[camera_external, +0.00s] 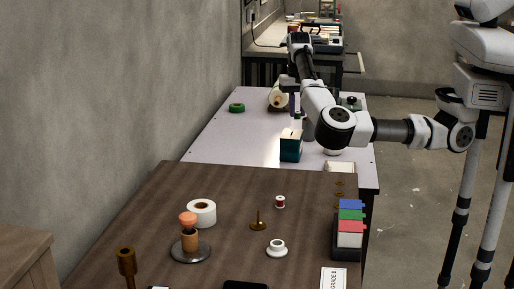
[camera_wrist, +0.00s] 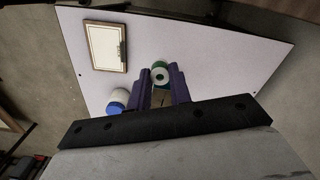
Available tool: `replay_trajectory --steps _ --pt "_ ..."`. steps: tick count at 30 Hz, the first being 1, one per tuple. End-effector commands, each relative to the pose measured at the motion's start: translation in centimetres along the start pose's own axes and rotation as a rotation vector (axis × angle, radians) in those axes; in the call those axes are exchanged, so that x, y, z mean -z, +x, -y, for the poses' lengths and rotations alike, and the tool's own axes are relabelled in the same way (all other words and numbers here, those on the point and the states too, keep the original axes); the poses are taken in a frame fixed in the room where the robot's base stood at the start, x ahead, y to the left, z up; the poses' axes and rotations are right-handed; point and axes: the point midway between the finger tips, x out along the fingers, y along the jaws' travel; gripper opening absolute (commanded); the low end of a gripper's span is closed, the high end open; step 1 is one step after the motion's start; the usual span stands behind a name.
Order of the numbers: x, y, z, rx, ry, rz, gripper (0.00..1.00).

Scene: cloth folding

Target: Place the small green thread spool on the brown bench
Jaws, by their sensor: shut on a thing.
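A small green thread spool (camera_wrist: 160,73), with a pale end and a dark centre hole, sits between my two purple fingers in the wrist view. My gripper (camera_wrist: 162,84) is shut on it. In the external view my gripper (camera_external: 297,108) is over the pale table, with a small bit of green at its tip; the arm partly hides it. The brown bench (camera_external: 150,210) is the dark wooden surface nearer the external camera.
The bench carries a white tape roll (camera_external: 201,213), a red-and-white spool (camera_external: 280,201), a brass spindle (camera_external: 258,222), a white spool (camera_external: 277,248) and a coloured card box (camera_external: 349,225). A teal box (camera_external: 291,146) and green ring (camera_external: 237,107) are on the pale table.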

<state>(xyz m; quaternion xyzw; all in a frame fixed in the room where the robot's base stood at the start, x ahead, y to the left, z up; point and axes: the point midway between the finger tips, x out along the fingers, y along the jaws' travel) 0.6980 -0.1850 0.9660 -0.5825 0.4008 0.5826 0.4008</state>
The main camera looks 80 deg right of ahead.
Motion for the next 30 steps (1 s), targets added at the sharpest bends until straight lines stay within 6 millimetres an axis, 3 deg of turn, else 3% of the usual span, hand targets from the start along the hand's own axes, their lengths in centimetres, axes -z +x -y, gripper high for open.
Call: replay_trajectory --steps 15,30 --pt "-10.6 -3.7 6.7 0.001 0.716 0.0 0.0" --pt "-21.3 -6.9 10.1 0.001 1.406 0.002 0.0"
